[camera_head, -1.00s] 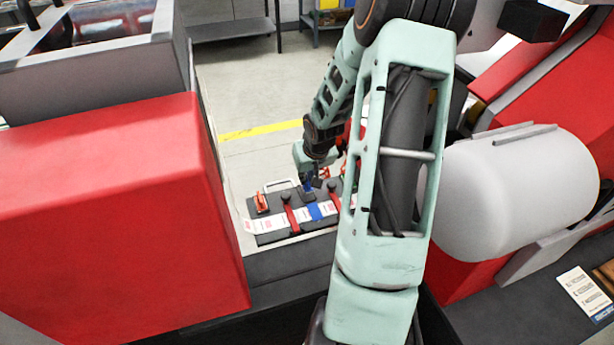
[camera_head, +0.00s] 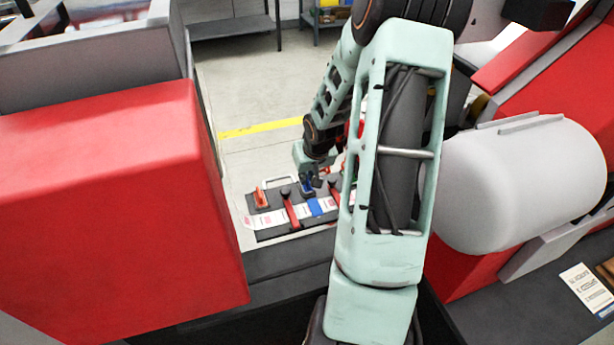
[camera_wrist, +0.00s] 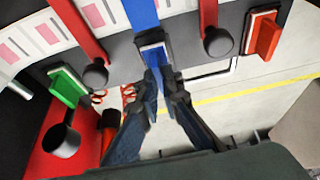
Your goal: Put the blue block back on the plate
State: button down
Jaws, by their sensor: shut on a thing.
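The blue block (camera_wrist: 158,68) is between my gripper's (camera_wrist: 165,90) fingertips in the wrist view, and the fingers are shut on it. Its lower part meets a dark, pale-edged socket on the dark plate (camera_wrist: 122,48); I cannot tell whether it is fully seated. In the head view my gripper (camera_head: 309,178) points down at the plate's far edge, with the blue block (camera_head: 307,187) just below it. The plate (camera_head: 270,234) carries a white label strip (camera_head: 262,221) with a blue section (camera_head: 315,207). The fingers hide part of the block.
An orange-red block (camera_wrist: 264,37) and a green block (camera_wrist: 68,86) sit on the plate to either side. Red clamp arms (camera_wrist: 208,15) with dark knobs stand close to my fingers. A large red housing (camera_head: 120,210) is left of the plate and a grey-white cylinder (camera_head: 520,190) right.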

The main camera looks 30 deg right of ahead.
jog(key=shift+f, duration=0.2)
jog(key=shift+f+b, duration=0.25)
jog(key=shift+b, duration=0.1)
jog(key=c, duration=2)
grip_release()
jog(key=shift+c, duration=0.2)
jog(key=v, duration=1.2)
